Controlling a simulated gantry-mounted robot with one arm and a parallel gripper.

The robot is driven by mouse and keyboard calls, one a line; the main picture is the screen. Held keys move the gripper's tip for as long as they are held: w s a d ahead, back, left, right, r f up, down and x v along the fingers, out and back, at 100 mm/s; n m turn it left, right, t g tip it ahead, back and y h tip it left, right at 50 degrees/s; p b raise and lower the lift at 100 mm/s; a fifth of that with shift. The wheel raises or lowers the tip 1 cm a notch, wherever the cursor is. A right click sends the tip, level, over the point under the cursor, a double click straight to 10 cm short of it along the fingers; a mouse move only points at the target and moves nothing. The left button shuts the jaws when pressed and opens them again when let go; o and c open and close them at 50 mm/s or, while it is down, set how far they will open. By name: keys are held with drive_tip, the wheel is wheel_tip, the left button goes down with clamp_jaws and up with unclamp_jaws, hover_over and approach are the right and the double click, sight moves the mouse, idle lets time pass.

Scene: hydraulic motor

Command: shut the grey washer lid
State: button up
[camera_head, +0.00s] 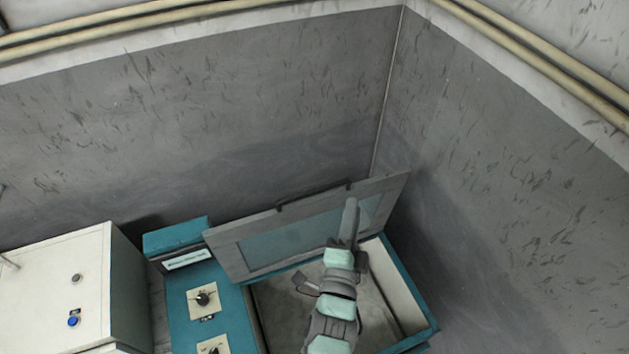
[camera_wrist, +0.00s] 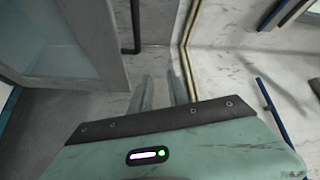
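The grey washer lid (camera_head: 240,258) stands raised and tilted back at the rear of the teal washer (camera_head: 195,290). It has a grey frame, a glass window and a dark handle (camera_head: 315,196) along its upper edge. My gripper (camera_head: 350,208) is in front of the lid's right part, above the open basin; the head view does not show whether it touches. In the wrist view the lid (camera_wrist: 92,45) fills the upper left, left of the fingers. The gripper (camera_wrist: 163,92) shows two fingers apart with nothing between them.
The basin (camera_head: 272,305) is open below my arm, which hides part of it. A white cabinet (camera_head: 60,285) with a blue button stands to the left. Grey walls close in behind and to the right, with pipes (camera_head: 560,60) along their tops.

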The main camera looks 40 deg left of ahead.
sight(314, 192)
drive_tip(key=a+f+g+b, duration=0.1)
drive_tip(key=a+b, duration=0.1)
drive_tip(key=a, duration=0.1)
drive_tip(key=s+a+f+g+b, duration=0.1)
drive_tip(key=a+b, duration=0.1)
drive_tip(key=a, duration=0.1)
drive_tip(key=a+f+g+y+b, duration=0.1)
drive_tip(key=a+g+b, duration=0.1)
drive_tip(key=a+b, duration=0.1)
drive_tip(key=shift+s+a+f, duration=0.3)
drive_tip(key=shift+s+f, duration=0.05)
drive_tip(key=shift+w+a+b, duration=0.25)
drive_tip(key=shift+w+b, duration=0.05)
drive_tip(key=shift+b, duration=0.3)
drive_tip(key=w+a, duration=0.1)
drive_tip(key=w+a+p, duration=0.1)
drive_tip(key=w, duration=0.1)
drive_tip(key=shift+a+r, duration=0.3)
drive_tip(key=shift+a, duration=0.05)
drive_tip(key=shift+w+a+f+p, duration=0.25)
drive_tip(key=shift+w+a+p, duration=0.15)
drive_tip(key=shift+w+a, duration=0.1)
clamp_jaws()
